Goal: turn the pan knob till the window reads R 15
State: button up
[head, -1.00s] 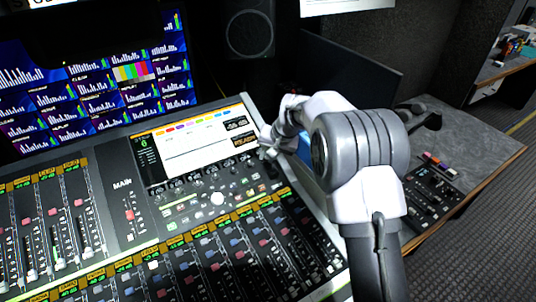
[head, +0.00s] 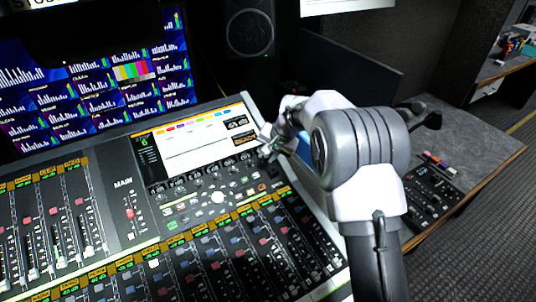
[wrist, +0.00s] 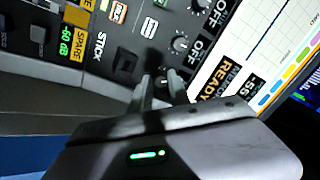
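My gripper (wrist: 161,90) is down at the console's row of small dark knobs, just below the screen's right end. Its two fingers stand on either side of a small dark knob (wrist: 162,79) in the wrist view. The gap is about the knob's width, and I cannot tell whether the fingers press on it. In the head view my gripper (head: 268,151) hides most of this knob. A dark readout window (wrist: 232,88) on the screen shows yellow letters like "READY"; part is cut off or hidden, and I cannot read a pan value.
Another knob (wrist: 180,44) sits close beside the fingers, with several buttons (wrist: 118,12) around. The lit screen (head: 195,145) rises behind the knob row. Faders (head: 215,267) fill the front of the console. A second small panel (head: 430,192) is at right.

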jog(key=shift+o, duration=1.3)
jog(key=p+v, duration=0.5)
jog(key=v, duration=1.2)
jog(key=shift+s+d+r, duration=0.1)
